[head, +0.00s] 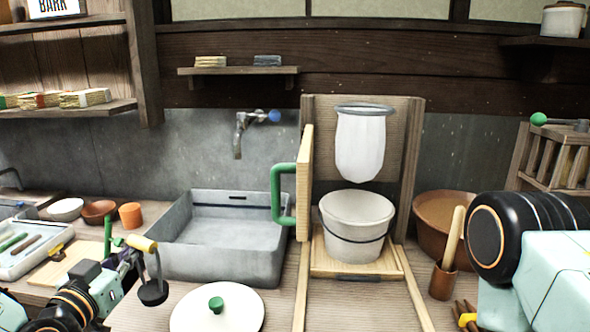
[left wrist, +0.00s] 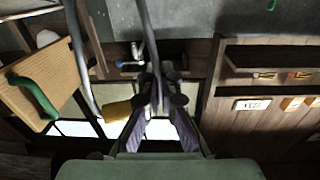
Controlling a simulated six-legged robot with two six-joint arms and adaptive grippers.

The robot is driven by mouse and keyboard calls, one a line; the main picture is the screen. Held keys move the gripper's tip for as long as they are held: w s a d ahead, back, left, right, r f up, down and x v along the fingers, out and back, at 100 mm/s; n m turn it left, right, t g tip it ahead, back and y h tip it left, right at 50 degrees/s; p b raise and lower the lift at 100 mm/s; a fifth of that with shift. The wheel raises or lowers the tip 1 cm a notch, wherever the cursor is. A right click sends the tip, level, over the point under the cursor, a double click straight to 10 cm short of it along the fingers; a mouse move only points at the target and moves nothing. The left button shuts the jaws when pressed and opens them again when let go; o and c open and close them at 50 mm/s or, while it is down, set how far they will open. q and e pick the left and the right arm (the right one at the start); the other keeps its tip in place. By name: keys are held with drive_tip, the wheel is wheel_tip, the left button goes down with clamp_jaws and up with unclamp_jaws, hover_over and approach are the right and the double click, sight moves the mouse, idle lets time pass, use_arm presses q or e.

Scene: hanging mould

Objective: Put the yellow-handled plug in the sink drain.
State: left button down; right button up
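The plug's yellow handle (head: 142,243) is at my left gripper (head: 132,254), left of the grey sink (head: 220,270). A black round plug end (head: 152,292) hangs below it on a thin grey stem, in front of the sink's left front corner and outside the basin. In the left wrist view, the fingers of my left gripper (left wrist: 159,90) are close together on a thin grey rod of the plug, with the yellow handle (left wrist: 118,111) beside them. The drain is not visible; the front wall hides part of the sink floor.
A tap (head: 241,125) is on the wall above the sink. A wooden door with a green handle (head: 277,195) stands open at the sink's right edge. A white lid (head: 218,310) lies in front. A white bucket (head: 355,225) stands under a hanging white bag (head: 360,145).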

use_arm(q)
drive_tip(key=s+d+f+m+g+h, duration=0.2)
drive_tip(key=s+d+f+m+h, duration=0.3)
drive_tip(key=s+d+f, duration=0.65)
wheel_tip(320, 180, up, 12)
drive_tip(key=n+t+y, duration=0.2)
drive_tip(key=n+y, duration=0.4)
hover_over(166, 298)
drive_tip(key=w+a, duration=0.2)
drive_tip(key=a, duration=0.2)
drive_tip(key=shift+d+b, duration=0.15)
drive_tip(key=shift+b, duration=0.3)
drive_tip(key=w+a+f+n+y, duration=0.2)
drive_tip(key=a+n+y, duration=0.15)
drive_tip(key=a, duration=0.35)
wheel_tip(166, 298, down, 10)
drive_tip(key=b, duration=0.3)
drive_tip(key=shift+d+m+y, duration=0.25)
drive_tip(key=shift+m+y, duration=0.1)
drive_tip(key=shift+y, duration=0.1)
